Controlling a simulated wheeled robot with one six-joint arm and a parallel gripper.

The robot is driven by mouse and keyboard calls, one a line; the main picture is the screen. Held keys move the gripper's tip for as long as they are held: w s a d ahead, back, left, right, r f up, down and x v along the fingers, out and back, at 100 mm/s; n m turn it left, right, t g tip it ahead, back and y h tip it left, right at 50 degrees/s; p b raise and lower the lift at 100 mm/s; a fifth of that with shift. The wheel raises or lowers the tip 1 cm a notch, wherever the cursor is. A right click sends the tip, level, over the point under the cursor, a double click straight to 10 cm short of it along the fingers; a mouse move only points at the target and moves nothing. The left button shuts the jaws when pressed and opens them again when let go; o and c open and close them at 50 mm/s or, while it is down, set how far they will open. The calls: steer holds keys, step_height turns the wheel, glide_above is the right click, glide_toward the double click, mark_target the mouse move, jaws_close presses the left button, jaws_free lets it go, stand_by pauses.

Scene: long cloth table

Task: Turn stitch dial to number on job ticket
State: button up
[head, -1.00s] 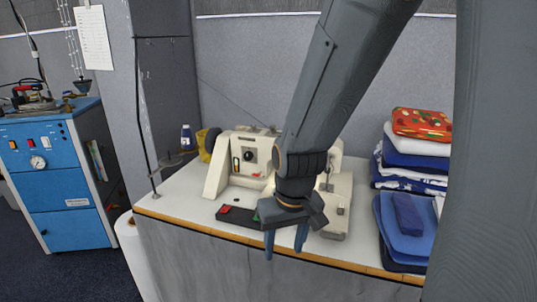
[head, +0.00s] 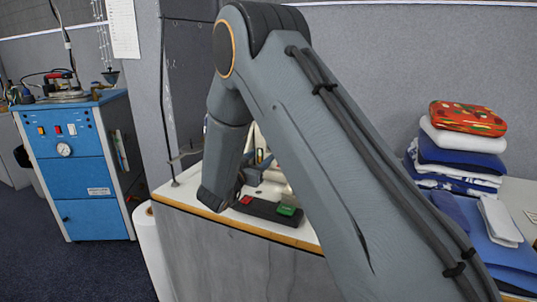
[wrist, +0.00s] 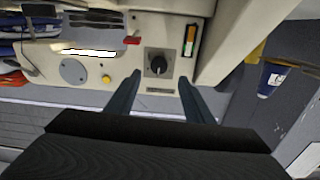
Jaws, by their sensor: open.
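The stitch dial (wrist: 158,65) is a black round knob on a grey square plate on the cream machine (wrist: 115,50). In the wrist view it lies just beyond and between the fingertips of my open gripper (wrist: 160,78). The fingers stand on either side with nothing between them, and I cannot tell how far off the knob is. A small label under the dial is too small to read. In the head view my arm hides the dial and most of the machine. I cannot identify the job ticket; a white sheet (head: 124,28) hangs on the pillar, its writing unreadable.
A black switch bar with a red (head: 246,200) and a green button (head: 287,209) lies at the table's front edge. Folded cloths (head: 458,155) are stacked at right. A blue cabinet (head: 75,165) stands at left. The wrist view also shows a thread spool (wrist: 273,79).

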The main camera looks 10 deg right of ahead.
steer(key=p+x, duration=0.1)
steer(key=x, duration=0.6)
steer(key=shift+w+d, duration=0.25)
steer(key=c, duration=1)
steer(key=shift+c, duration=0.2)
steer(key=shift+m, duration=0.4)
steer(key=m+b, duration=2)
steer(key=m, duration=0.2)
steer(key=shift+m+y+b, duration=0.3)
steer(key=shift+m+b, duration=0.1)
